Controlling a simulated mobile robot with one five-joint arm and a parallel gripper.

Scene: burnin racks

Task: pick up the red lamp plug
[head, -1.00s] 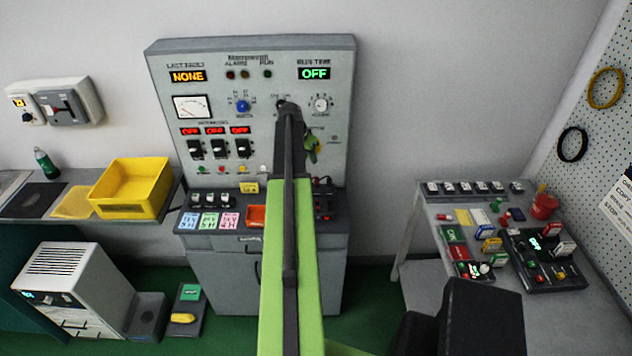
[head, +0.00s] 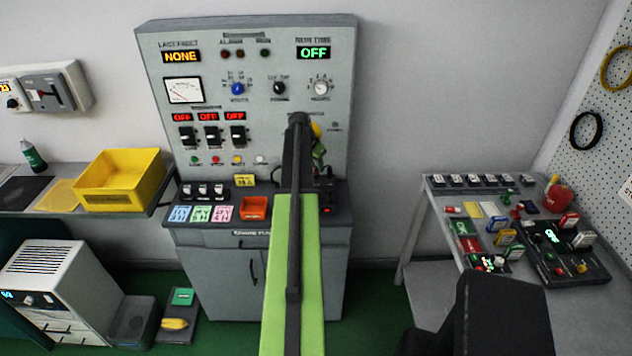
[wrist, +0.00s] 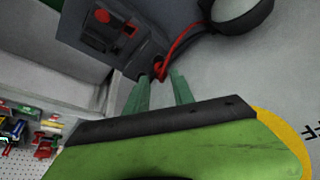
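The red lamp plug (wrist: 161,71) shows in the wrist view as a small red piece at the end of a red cord (wrist: 184,42). It appears between or just beyond the tips of my gripper (wrist: 159,77). The two green fingers stand apart, and I see no clear contact with the plug. In the head view my gripper (head: 319,152) is partly hidden behind my arm, in front of the right side of the console. I cannot make out the plug in the head view.
A dark box with a red button (wrist: 103,16) lies close by in the wrist view. A round dark-rimmed object (wrist: 240,12) is at the upper right. The grey console (head: 262,225) has an orange tray (head: 254,208). A side table (head: 430,230) on the right holds several small parts.

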